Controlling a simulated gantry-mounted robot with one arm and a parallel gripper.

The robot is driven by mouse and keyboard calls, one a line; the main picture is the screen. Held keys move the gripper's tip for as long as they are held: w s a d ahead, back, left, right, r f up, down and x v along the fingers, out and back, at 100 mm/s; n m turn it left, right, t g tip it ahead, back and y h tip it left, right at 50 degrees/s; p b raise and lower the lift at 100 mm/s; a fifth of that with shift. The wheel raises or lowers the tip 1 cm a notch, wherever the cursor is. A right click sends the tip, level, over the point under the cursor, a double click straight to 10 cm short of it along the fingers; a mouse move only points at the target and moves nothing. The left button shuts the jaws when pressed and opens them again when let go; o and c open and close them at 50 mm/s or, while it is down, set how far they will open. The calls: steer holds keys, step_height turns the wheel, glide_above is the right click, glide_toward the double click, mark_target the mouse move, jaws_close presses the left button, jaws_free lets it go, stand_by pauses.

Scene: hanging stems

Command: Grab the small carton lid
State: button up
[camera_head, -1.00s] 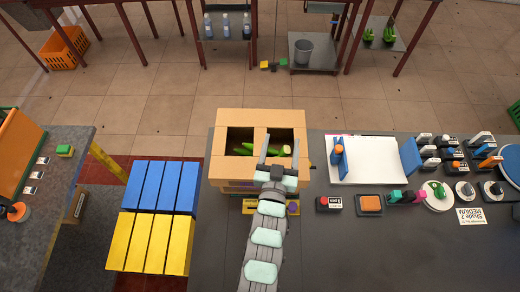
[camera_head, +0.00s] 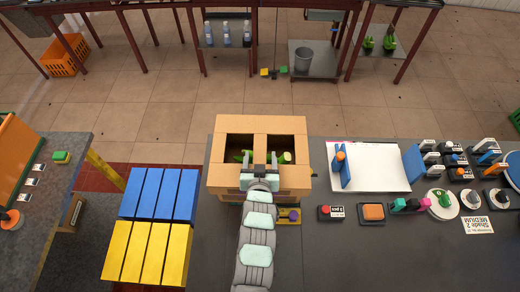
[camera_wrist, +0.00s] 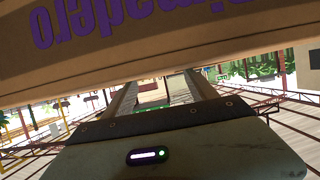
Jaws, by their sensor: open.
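The cardboard carton (camera_head: 215,152) stands at the left end of the dark table in the head view. Its top has two openings with a cardboard strip between them, and green stems show inside. I cannot tell which panel is the small lid. My gripper (camera_head: 259,160) is open at the carton's near edge, its two fingers apart. In the wrist view, a cardboard panel (camera_wrist: 150,45) with upside-down purple lettering fills the top. My open gripper (camera_wrist: 160,90) shows below it, with nothing visible between the fingers. Whether a finger touches the carton is unclear.
Blue bars (camera_head: 158,193) and yellow bars (camera_head: 148,252) lie left of the table. A purple-topped button (camera_head: 293,215) sits close to the carton's near right corner. A red button box (camera_head: 325,212), an orange pad (camera_head: 373,212) and a white board (camera_head: 375,165) are farther right.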

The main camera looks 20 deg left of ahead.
mark_target(260, 149)
steer(key=x, duration=0.1)
steer(key=p+x, duration=0.1)
steer(key=x, duration=0.2)
steer(key=shift+a+r, duration=0.2)
steer(key=shift+r, duration=0.05)
steer(key=shift+w+a+f+p, duration=0.15)
steer(key=shift+w+f+p, duration=0.15)
steer(key=shift+w+f, duration=0.15)
steer(key=shift+r, duration=0.1)
steer(key=shift+c, duration=0.6)
jaws_close()
